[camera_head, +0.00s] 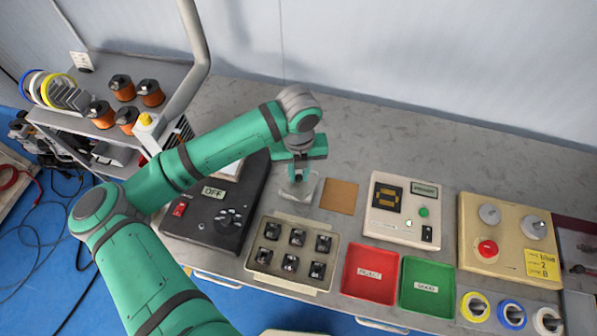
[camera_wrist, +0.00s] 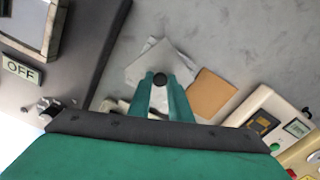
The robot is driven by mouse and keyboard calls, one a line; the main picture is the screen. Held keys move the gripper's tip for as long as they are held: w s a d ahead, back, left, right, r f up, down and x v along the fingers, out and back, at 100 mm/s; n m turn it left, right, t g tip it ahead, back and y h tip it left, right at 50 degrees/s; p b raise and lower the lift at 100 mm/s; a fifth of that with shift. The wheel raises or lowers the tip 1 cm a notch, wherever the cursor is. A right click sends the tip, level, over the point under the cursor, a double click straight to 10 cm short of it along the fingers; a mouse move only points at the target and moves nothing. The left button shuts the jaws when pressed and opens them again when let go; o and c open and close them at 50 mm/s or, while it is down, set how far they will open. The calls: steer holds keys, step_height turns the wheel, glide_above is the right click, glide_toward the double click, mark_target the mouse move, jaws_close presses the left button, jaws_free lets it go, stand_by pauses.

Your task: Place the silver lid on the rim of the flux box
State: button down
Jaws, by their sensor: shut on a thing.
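My gripper (camera_head: 298,176) points down over a pale, square, see-through-looking box, which I take as the flux box (camera_head: 312,190), behind the tray of dark parts. In the wrist view my gripper (camera_wrist: 160,84) is shut on the small dark round knob of the silver lid (camera_wrist: 150,60). The lid is a pale grey square sheet around and beyond the fingertips, turned relative to the bench. The fingers and gripper body hide much of the lid and box. I cannot tell whether the lid touches the rim.
A brown square pad (camera_head: 339,196) lies just right of the box. A black unit with an OFF display (camera_head: 214,206) stands close on the left. The parts tray (camera_head: 262,284) is in front, with red (camera_head: 370,289) and green (camera_head: 427,304) bins beside it. The bench behind is clear.

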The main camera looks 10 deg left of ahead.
mark_target(299, 177)
steer(key=c, duration=1.6)
jaws_free()
steer(key=shift+f, duration=0.15)
steer(key=shift+c, duration=0.2)
step_height(299, 177, up, 12)
